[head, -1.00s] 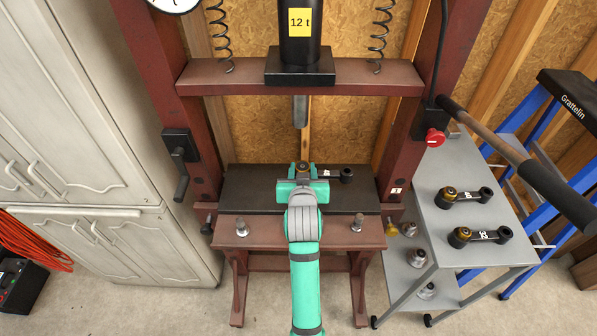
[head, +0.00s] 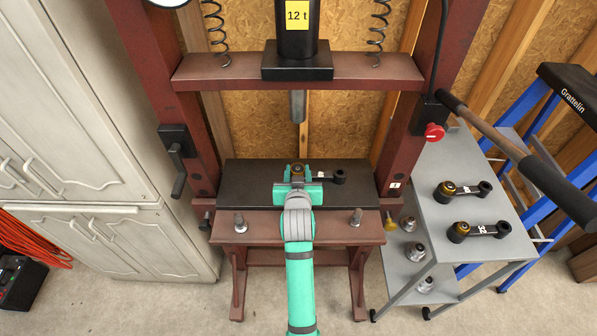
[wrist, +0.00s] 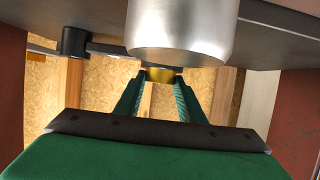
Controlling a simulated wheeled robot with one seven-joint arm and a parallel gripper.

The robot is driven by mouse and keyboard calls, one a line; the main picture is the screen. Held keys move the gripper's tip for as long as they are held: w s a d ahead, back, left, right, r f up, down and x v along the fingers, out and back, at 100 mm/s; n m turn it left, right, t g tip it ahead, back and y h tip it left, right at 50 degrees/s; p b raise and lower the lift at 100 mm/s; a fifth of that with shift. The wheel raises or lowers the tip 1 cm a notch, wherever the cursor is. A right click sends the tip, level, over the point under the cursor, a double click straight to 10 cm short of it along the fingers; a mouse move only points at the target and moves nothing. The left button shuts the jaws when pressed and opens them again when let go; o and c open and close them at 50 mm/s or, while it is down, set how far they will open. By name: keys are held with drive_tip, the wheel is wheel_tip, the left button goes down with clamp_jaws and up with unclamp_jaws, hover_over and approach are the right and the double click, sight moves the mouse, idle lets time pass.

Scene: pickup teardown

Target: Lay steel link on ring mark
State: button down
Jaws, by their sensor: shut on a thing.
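My gripper (head: 298,182) is shut on the big, brass-topped end of a dark steel link (head: 339,177) over the black press bed (head: 245,187). The link's thin arm, with a white label, points right to its small end. In the wrist view, which looks upside down, my fingers (wrist: 160,82) close on the brass-coloured part, and the link's small end (wrist: 72,41) shows at upper left. A silver cylinder (wrist: 182,35) there partly covers the held end. I cannot tell whether the link touches the bed. No ring mark is visible.
The press ram (head: 298,105) hangs above the link, between red posts. A grey cart (head: 470,213) at right carries two similar links (head: 463,190) (head: 480,231), with a long bar handle (head: 510,150) overhead.

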drive_tip(key=c, duration=1.2)
unclamp_jaws()
drive_tip(key=shift+s+r, duration=0.25)
drive_tip(key=shift+s, duration=0.15)
drive_tip(key=v, duration=1.1)
drive_tip(key=shift+w, duration=0.1)
drive_tip(key=shift+s+d, duration=0.1)
drive_tip(key=shift+s, duration=0.1)
